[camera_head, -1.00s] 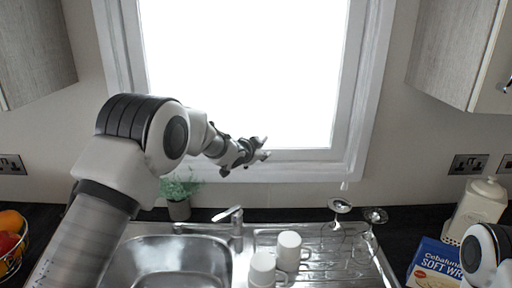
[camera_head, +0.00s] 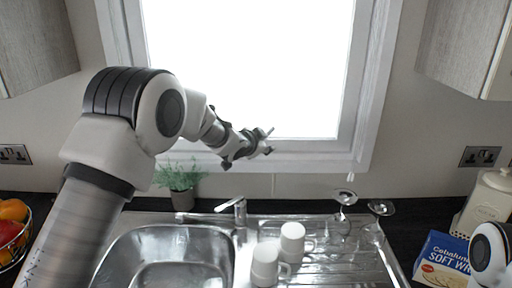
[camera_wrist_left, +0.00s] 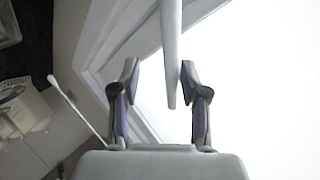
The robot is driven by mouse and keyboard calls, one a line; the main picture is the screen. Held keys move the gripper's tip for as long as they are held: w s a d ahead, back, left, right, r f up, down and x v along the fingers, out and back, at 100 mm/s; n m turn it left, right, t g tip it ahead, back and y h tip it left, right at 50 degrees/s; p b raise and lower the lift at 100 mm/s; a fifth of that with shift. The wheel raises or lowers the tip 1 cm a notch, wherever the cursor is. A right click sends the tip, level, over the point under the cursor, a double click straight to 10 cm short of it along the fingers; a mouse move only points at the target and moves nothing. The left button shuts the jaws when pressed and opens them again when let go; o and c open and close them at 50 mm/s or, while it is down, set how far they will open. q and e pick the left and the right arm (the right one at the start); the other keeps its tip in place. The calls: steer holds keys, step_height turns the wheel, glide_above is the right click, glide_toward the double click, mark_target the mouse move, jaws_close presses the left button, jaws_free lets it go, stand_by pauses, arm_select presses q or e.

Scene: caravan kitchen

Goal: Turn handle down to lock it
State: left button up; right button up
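My left gripper (camera_head: 267,142) is at the lower frame of the bright window (camera_head: 250,65) in the head view. In the left wrist view the fingers of this gripper (camera_wrist_left: 159,72) are spread open. A pale grey bar, which looks like the handle (camera_wrist_left: 171,50), comes in from the top of that view. Its tapered end lies between the fingers, nearer the right one, and no finger is clearly closed on it. In the head view the handle is hard to make out against the gripper and bright glass. My right gripper is out of view.
Below the window are a potted plant (camera_head: 181,180), a tap (camera_head: 237,209), a sink (camera_head: 165,262), two white mugs (camera_head: 292,238) and upturned glasses (camera_head: 381,207). A blue box (camera_head: 442,258) stands right. Wall cupboards (camera_head: 460,45) flank the window.

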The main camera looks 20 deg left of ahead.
arm_select(q)
steer(key=b+v, duration=0.2)
steer(key=v, duration=0.4)
steer(key=shift+s+a, duration=0.2)
steer(key=shift+s, duration=0.2)
steer(key=v, duration=1.1)
steer(key=shift+s, duration=0.35)
